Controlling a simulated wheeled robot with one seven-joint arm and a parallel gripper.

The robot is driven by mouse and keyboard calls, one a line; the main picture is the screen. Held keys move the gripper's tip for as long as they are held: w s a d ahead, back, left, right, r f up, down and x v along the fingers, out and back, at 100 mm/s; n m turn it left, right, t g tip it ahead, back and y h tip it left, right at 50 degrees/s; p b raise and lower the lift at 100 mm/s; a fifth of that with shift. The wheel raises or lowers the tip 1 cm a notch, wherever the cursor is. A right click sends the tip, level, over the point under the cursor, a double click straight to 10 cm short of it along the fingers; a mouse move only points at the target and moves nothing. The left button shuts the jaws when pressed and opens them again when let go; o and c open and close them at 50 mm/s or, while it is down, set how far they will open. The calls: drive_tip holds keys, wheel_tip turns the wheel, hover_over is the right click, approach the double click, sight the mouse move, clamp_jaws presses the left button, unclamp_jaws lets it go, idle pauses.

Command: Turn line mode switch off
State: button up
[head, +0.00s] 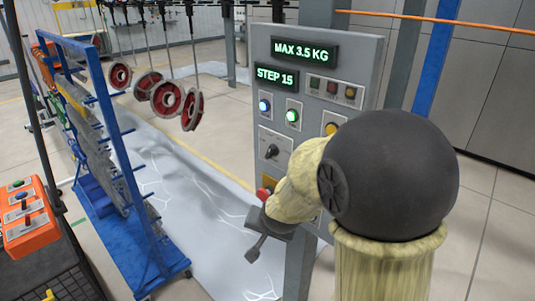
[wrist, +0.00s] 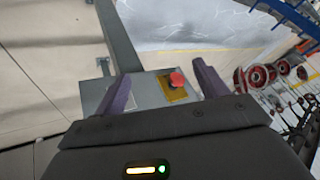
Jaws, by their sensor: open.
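The grey control panel (head: 358,60) stands at the middle right of the head view. A black rotary switch (head: 271,150) sits on a light plate on its left side; I cannot read its label, so I cannot tell if it is the line mode switch or how it is set. My gripper (head: 257,246) is below that switch, near the panel's lower edge, and empty. In the wrist view my gripper (wrist: 162,76) has its two fingers apart, with a red mushroom button (wrist: 177,79) on a yellow plate showing beyond them. My arm hides the panel's lower right.
The panel has a blue-lit button (head: 264,106), a green-lit button (head: 292,115) and a yellow button (head: 331,128). Red wheels (head: 167,97) hang on hooks behind. A blue rack (head: 122,165) and an orange control box (head: 32,216) stand left. Floor lies between rack and panel.

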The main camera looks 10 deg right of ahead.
sight(268, 153)
drive_tip(key=w+a+r+m+t+h, duration=0.2)
drive_tip(key=w+r+m+t+h, duration=0.1)
drive_tip(key=w+m, duration=0.5)
drive_tip(key=w+a+r+m+t+h, duration=0.25)
drive_tip(key=w+m, duration=0.25)
drive_tip(key=w, duration=0.4)
drive_tip(key=s+a+m+h, duration=0.1)
drive_tip(key=m+h, duration=0.2)
drive_tip(key=m, duration=0.2)
drive_tip(key=a+r+m+g+h+p, duration=0.1)
drive_tip(key=m+h, duration=0.2)
drive_tip(key=m, duration=0.2)
drive_tip(key=s+a+m+g+h, duration=0.1)
drive_tip(key=a+m+h, duration=0.1)
drive_tip(key=m+h, duration=0.2)
drive_tip(key=shift+s+a+r+m+p, duration=0.1)
drive_tip(key=shift+s+r+m+p, duration=0.15)
drive_tip(key=shift+m, duration=0.55)
drive_tip(key=p+x, duration=0.7)
drive_tip(key=x, duration=1)
drive_tip(key=shift+w+f, duration=0.1)
drive_tip(key=shift+f, duration=0.05)
